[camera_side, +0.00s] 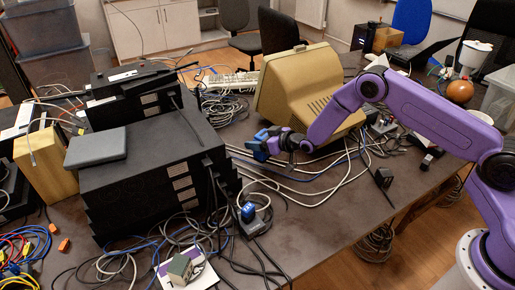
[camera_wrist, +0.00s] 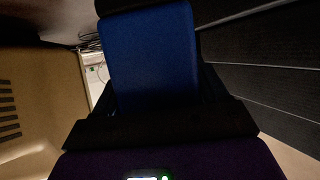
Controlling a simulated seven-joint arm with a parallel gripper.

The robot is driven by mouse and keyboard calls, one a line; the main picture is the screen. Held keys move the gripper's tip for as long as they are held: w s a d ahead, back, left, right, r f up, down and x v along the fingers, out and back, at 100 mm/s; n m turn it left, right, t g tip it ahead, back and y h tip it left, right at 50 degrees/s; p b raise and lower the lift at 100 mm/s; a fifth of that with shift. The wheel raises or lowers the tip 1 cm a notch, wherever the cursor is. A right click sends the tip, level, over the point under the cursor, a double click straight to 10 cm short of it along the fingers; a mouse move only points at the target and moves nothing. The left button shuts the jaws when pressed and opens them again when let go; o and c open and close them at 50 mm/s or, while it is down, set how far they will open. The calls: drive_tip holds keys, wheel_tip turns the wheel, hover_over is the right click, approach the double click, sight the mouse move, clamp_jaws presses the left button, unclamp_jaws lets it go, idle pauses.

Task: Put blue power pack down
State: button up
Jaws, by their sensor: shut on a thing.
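The blue power pack (camera_side: 259,149) is in my gripper (camera_side: 272,142), in front of the beige monitor and above the cables on the table. In the wrist view the pack (camera_wrist: 150,58) is a flat blue block with rounded edges, filling the upper middle of the picture. The dark fingers of my gripper (camera_wrist: 155,98) are on either side of its lower part, shut on it. The fingers partly hide the pack in the side view. I cannot tell the exact gap between the pack and the table.
A beige monitor (camera_side: 287,90) stands close behind my gripper. A stack of black boxes (camera_side: 150,185) stands to the left, with a grey box (camera_side: 96,146) on top. White and blue cables cross the dark table (camera_side: 325,225). The table's front right is fairly clear.

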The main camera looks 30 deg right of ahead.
drive_tip(key=shift+w+a+f, duration=0.1)
drive_tip(key=shift+w+f, duration=0.15)
drive_tip(key=shift+f, duration=0.75)
drive_tip(key=shift+w+a+f, duration=0.1)
drive_tip(key=shift+w+f, duration=0.1)
drive_tip(key=shift+f, duration=0.8)
drive_tip(key=shift+f, duration=0.1)
drive_tip(key=o, duration=1.4)
drive_tip(key=shift+f, duration=0.1)
drive_tip(key=shift+c, duration=0.2)
drive_tip(key=shift+s+d+r, duration=0.2)
drive_tip(key=shift+s+r, duration=0.1)
drive_tip(key=v, duration=1.1)
